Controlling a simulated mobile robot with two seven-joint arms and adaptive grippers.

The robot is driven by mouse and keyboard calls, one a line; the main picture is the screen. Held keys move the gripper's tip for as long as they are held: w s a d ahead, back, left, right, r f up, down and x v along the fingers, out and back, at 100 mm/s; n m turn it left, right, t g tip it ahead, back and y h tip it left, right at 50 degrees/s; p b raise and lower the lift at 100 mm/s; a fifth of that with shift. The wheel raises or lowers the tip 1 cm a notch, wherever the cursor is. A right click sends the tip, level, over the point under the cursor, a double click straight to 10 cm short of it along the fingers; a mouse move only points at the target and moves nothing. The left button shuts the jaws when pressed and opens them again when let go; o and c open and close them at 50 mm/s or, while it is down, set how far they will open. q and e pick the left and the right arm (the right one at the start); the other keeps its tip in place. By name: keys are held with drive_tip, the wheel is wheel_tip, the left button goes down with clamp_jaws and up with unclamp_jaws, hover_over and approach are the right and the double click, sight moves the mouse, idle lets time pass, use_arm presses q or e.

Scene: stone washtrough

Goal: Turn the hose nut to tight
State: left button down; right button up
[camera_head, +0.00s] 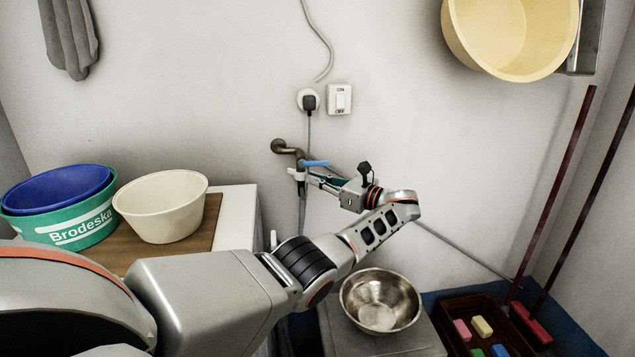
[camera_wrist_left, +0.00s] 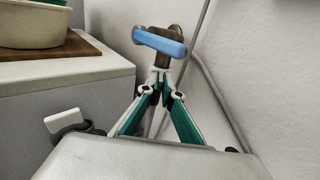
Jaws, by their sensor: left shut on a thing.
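A brass wall tap (camera_head: 290,147) with a blue lever handle (camera_head: 316,163) sticks out of the back wall. A small whitish piece, apparently the hose nut (camera_head: 296,174), sits under the tap. My left gripper (camera_head: 308,176) reaches it from the right, with its fingers closed there. In the left wrist view the blue handle (camera_wrist_left: 160,43) is just beyond the gripper (camera_wrist_left: 162,88). Its green-sided fingers converge directly below the tap body (camera_wrist_left: 162,60). The nut is mostly hidden between the fingertips, so its turn angle cannot be told. My right gripper is out of view.
A white cabinet (camera_head: 238,217) on the left carries a wooden board with a cream bowl (camera_head: 163,206) and green and blue basins (camera_head: 75,222). A steel bowl (camera_head: 380,301) stands below my arm. A socket and switch (camera_head: 339,99) are above the tap. A crate (camera_head: 463,348) is lower right.

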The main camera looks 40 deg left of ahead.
use_arm(q)
drive_tip(key=c, duration=2.2)
unclamp_jaws()
drive_tip(key=shift+c, duration=0.2)
drive_tip(key=w+d, duration=0.1)
drive_tip(key=d, duration=0.6)
drive_tip(key=shift+d, duration=0.25)
